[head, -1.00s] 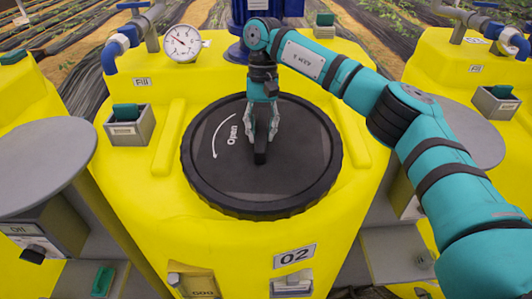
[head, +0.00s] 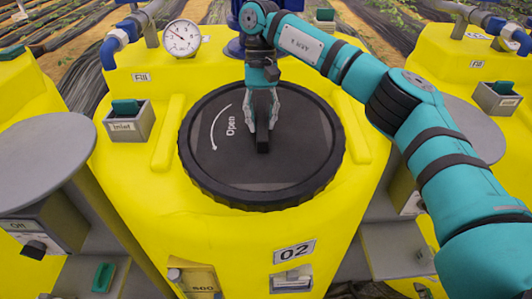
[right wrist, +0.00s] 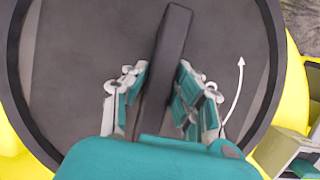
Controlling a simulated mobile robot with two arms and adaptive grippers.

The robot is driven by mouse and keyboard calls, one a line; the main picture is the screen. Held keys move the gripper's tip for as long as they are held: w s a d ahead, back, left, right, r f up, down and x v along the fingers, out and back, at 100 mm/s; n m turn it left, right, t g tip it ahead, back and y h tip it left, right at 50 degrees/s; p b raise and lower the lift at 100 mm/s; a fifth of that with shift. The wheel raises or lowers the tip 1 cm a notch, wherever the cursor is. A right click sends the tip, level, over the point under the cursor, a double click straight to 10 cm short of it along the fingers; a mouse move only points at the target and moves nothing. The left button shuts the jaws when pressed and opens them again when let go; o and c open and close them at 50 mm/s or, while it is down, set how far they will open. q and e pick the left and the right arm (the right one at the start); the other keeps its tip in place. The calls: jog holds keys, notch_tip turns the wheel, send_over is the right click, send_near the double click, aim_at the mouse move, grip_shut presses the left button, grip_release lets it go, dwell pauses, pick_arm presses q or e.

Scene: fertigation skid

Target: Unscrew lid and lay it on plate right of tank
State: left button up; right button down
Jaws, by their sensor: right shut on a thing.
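The lid (head: 215,180) is a black round cap with a ribbed rim, an "Open" arrow and a raised bar handle (head: 263,145). It is over the top of the yellow tank (head: 150,200) marked 02; whether its rim is clear of the tank is hidden. My right gripper (head: 262,118) points down and is shut on the handle, with one finger on each side, as the right wrist view shows (right wrist: 158,78). The grey round plate (head: 478,132) right of the tank is partly hidden behind my right arm. My left gripper is out of view.
Another grey round plate (head: 45,160) stands left of the tank, above a box with a switch. A pressure gauge (head: 181,38) and a blue cylinder (head: 235,45) are behind the lid. Grey boxes with green tabs, such as the inlet box (head: 128,124), sit nearby.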

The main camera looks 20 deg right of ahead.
jog(key=shift+r, duration=0.55)
jog(key=shift+s+a+r, duration=0.1)
jog(key=shift+s+r, duration=0.1)
jog(key=shift+r, duration=0.75)
jog(key=shift+s+r, duration=0.15)
jog(key=shift+r, duration=0.75)
